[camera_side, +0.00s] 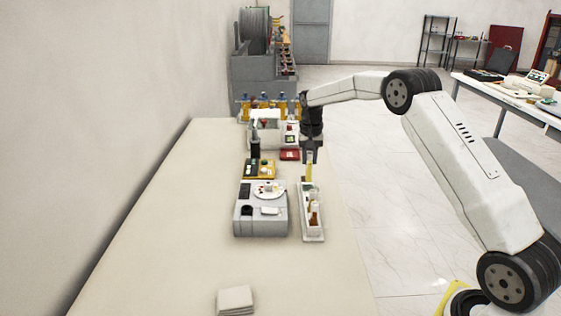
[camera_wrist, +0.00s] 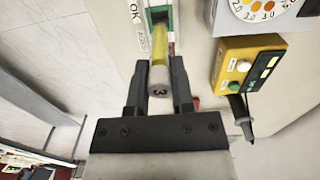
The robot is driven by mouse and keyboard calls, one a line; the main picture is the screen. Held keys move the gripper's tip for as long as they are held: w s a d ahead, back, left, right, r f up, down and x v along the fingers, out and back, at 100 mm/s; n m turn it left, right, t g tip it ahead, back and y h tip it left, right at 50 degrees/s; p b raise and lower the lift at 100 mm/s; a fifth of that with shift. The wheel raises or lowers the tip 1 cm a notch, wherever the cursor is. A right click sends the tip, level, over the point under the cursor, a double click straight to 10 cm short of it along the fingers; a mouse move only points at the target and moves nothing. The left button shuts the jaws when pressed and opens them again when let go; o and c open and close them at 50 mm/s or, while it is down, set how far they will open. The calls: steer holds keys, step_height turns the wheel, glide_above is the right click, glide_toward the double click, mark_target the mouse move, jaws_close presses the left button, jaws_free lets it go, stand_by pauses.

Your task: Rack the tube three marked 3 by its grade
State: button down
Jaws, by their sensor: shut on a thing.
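The tube marked 3 (camera_wrist: 159,74) has a grey cap with a "3" on it and yellow contents. My gripper (camera_wrist: 158,86) is shut on it, with one finger on each side near the cap. In the side view my gripper (camera_side: 310,150) points down, and the yellow tube (camera_side: 309,172) hangs below it, over the far end of a white rack (camera_side: 313,236). The rack holds a brown tube (camera_side: 314,214) nearer the camera. In the wrist view the tube's lower end is by a green-edged slot (camera_wrist: 174,20) beside "OK" lettering; how far in it is, I cannot tell.
A grey instrument (camera_side: 262,222) with a round colour disc (camera_side: 268,190) stands left of the rack. A yellow button box (camera_side: 259,168) and a red tray (camera_side: 289,155) lie beyond. White cloths (camera_side: 235,300) lie at the near edge. The table's left side is clear.

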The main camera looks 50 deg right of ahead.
mark_target(308, 181)
steer(key=shift+f, duration=2.8)
steer(key=shift+f, duration=0.2)
steer(key=shift+c, duration=2.4)
jaws_free()
steer(key=shift+r, duration=0.1)
step_height(308, 181, up, 12)
steer(key=shift+r, duration=0.15)
